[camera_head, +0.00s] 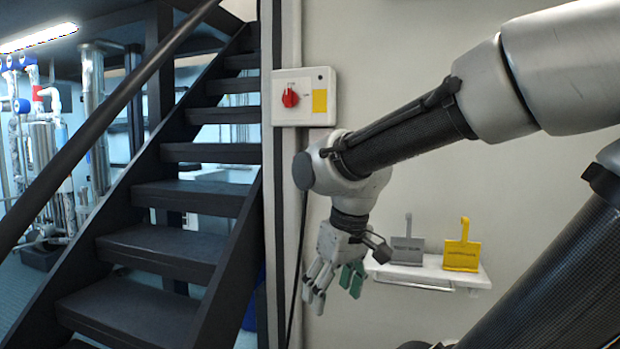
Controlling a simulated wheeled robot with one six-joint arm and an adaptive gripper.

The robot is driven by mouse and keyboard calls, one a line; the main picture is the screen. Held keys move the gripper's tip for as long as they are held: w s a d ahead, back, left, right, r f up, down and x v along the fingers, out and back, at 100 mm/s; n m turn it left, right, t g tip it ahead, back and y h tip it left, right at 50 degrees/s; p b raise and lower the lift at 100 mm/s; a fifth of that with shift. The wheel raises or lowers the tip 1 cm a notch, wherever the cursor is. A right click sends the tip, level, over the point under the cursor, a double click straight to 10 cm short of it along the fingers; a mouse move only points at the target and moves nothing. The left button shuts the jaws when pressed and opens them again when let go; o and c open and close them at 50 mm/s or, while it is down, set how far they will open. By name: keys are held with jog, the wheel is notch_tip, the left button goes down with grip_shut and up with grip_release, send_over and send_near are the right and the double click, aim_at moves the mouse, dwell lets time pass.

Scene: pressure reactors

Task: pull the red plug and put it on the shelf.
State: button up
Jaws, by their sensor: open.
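A red knob-like plug (290,98) sits on the front of a white wall box (292,114), with a yellow label to its right. My gripper (334,290) hangs below the box and to the right of the stairs, apart from the plug. Its fingers point down, stand apart and hold nothing; the ones on the right look green. The small white shelf (476,278) is on the wall to the right of my gripper. Part of the shelf's left end is close behind my gripper in the picture.
A grey tag-like piece (407,249) and a yellow one (462,254) stand on the shelf. A dark cable (299,240) runs down the wall below the box. Dark stairs (190,197) with a handrail (108,108) fill the left. The wall right of the box is bare.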

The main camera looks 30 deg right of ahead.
jog(key=w+a+f+m+t+y, duration=0.1)
jog(key=w+a+t, duration=0.15)
jog(key=w, duration=0.45)
jog(key=w+a+f+t, duration=0.15)
jog(key=w+a, duration=0.25)
jog(key=w, duration=0.4)
jog(key=w+a+f+m+t+y, duration=0.1)
jog(key=w+a+f, duration=0.15)
jog(key=w, duration=0.45)
jog(key=w+d+r+m+t+h, duration=0.1)
jog(key=w+d+r+t+h, duration=0.15)
jog(key=w, duration=0.25)
jog(key=w+d+r+m+t+h, duration=0.1)
jog(key=w+r+t, duration=0.15)
jog(key=w, duration=0.25)
jog(key=s+d+r+m+h, duration=0.3)
jog(key=d+r+h, duration=0.3)
jog(key=r+h, duration=0.1)
jog(key=s+d+r+m+h, duration=0.3)
jog(key=d+r+m+h, duration=0.1)
jog(key=d+r+h, duration=0.2)
jog(key=shift+s+d+r+h, duration=0.15)
jog(key=shift+d+r+h, duration=0.2)
jog(key=shift+d+h, duration=0.65)
jog(key=shift+a, duration=0.15)
jog(key=shift+x, duration=4.5)
